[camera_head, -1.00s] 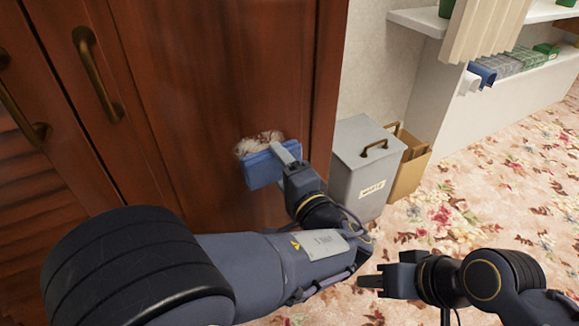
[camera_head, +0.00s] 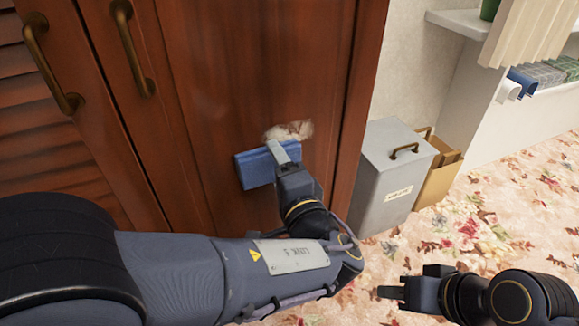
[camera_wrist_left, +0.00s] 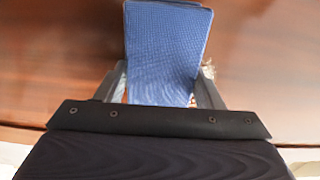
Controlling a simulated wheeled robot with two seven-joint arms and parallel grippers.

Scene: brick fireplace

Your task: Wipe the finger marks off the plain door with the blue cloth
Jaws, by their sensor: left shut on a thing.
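The plain door (camera_head: 235,80) is reddish-brown wood with a pale whitish smudge, the finger marks (camera_head: 290,131), low on its right part. My left gripper (camera_head: 279,152) is shut on the blue cloth (camera_head: 255,169), a folded pad held against or very near the door, just below and left of the marks. In the left wrist view the cloth (camera_wrist_left: 166,50) stands between the fingers, and a bit of the marks shows at its right edge. Whether the cloth touches the door is hard to tell. My right gripper (camera_head: 391,286) is low at the right, away from the door, its fingertips seen side-on.
A louvred door (camera_head: 40,120) with brass handles (camera_head: 133,48) is on the left. A grey lidded bin (camera_head: 385,185) and a brown cardboard box (camera_head: 440,172) stand right of the door. The flowered floor (camera_head: 500,225) is open at the right; a white shelf (camera_head: 465,22) is behind.

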